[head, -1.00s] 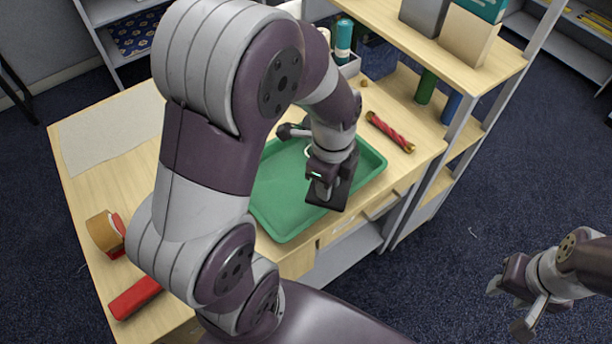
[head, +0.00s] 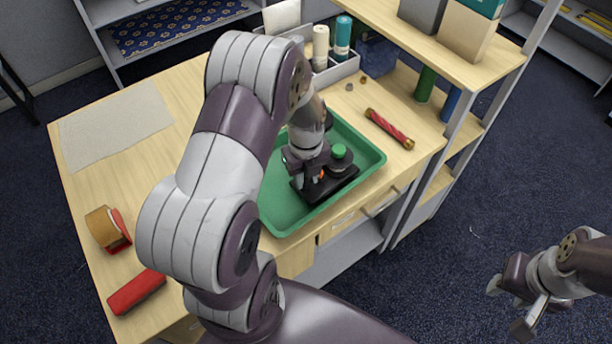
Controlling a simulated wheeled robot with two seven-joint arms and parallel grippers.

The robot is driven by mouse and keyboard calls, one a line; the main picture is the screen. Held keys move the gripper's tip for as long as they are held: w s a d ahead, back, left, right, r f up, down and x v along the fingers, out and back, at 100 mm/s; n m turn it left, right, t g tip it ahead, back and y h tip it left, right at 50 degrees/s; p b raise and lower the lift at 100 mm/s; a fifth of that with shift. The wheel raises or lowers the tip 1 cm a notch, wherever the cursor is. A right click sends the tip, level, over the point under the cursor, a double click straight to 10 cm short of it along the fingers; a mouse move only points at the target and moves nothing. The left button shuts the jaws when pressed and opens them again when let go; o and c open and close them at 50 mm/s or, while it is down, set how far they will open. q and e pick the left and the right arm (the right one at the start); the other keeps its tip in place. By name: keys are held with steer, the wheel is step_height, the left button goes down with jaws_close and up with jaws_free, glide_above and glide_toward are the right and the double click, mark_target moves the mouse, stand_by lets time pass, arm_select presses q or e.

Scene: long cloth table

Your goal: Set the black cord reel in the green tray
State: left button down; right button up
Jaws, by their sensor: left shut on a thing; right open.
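The green tray (head: 283,207) lies on the wooden table near its right front corner. The black cord reel (head: 343,186) is inside the tray's outline, toward its right side, with a dark flat body and a round green part (head: 339,151) beside it. My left gripper (head: 314,181) is shut on the reel from above. The fingers and wrist hide part of the reel, and I cannot tell whether it touches the tray floor. My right gripper (head: 513,309) is open and empty over the floor at the lower right, away from the table.
A red rod with gold ends (head: 389,129) lies right of the tray. A grey caddy (head: 335,72) with bottles stands behind. A shelf unit (head: 470,125) borders the right.

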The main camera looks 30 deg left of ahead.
arm_select(q)
steer(key=shift+w+f, duration=0.1)
steer(key=shift+f, duration=0.55)
steer(key=shift+f, duration=0.1)
steer(key=c, duration=0.9)
jaws_free()
steer(key=shift+o, duration=0.2)
step_height(320, 180, up, 12)
steer(key=shift+f+b, duration=0.1)
steer(key=shift+b, duration=0.4)
steer(key=shift+d+r+n, duration=0.2)
steer(key=shift+n, duration=0.2)
steer(key=s+d+n, duration=0.4)
steer(key=n, duration=0.8)
steer(key=s+d+f+n+t, duration=0.1)
steer(key=s+d+n, duration=0.3)
steer(key=n, duration=0.7)
steer(key=shift+f+n, duration=0.2)
steer(key=shift+n, duration=0.2)
